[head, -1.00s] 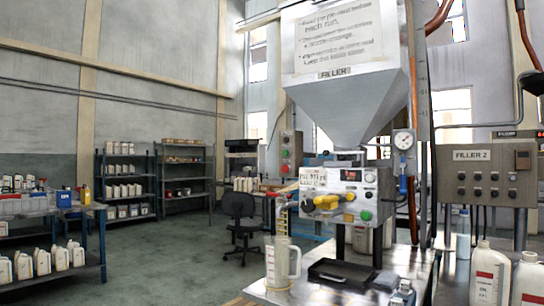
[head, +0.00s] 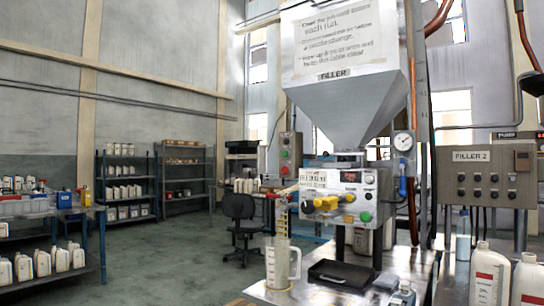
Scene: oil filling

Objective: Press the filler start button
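The filler (head: 347,95) is a grey hopper machine with a steel control box under its cone. On the front of the box are a round green button (head: 366,216) at the lower right, yellow knobs (head: 326,203) and a small red button beside them. I cannot read a start label on any of them. A clear measuring jug (head: 282,264) stands on the steel table below the nozzle (head: 283,209) at the left of the box. My gripper is not in view.
A black tray (head: 341,274) lies on the steel table (head: 418,270), with white bottles (head: 488,275) at the right. A separate box (head: 291,155) behind has red and green buttons. The FILLER 2 panel (head: 487,176) hangs at the right. A chair (head: 239,210) stands on open floor.

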